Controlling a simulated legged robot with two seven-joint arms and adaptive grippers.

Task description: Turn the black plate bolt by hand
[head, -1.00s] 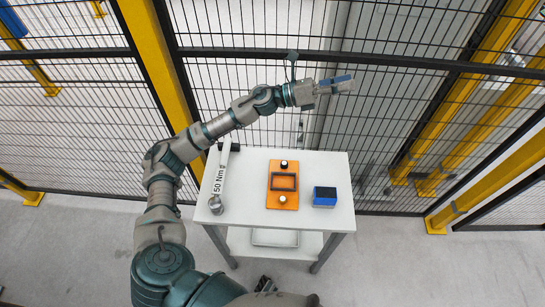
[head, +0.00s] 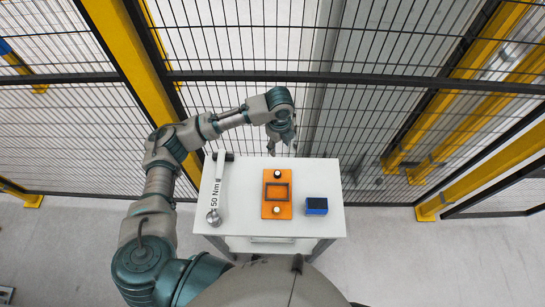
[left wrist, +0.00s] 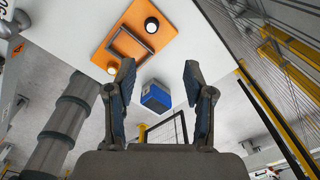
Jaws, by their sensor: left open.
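The orange plate (head: 268,193) lies on the white table, with a dark rectangular frame in its middle. A black bolt with a pale top (head: 278,174) stands at the plate's far end. A paler bolt (head: 277,209) is at its near end. In the left wrist view the black bolt (left wrist: 152,25) and the paler bolt (left wrist: 111,70) both show on the plate. My left gripper (head: 284,148) points down near the table's far edge, beyond the black bolt. In the left wrist view its two fingers (left wrist: 158,80) are spread and empty. My right gripper is not in view.
A torque wrench marked 50 Nm (head: 218,190) lies at the left of the white table (head: 245,225). A blue box with a dark top (head: 317,206) stands right of the plate. Mesh fencing (head: 400,110) with yellow posts rises close behind the table.

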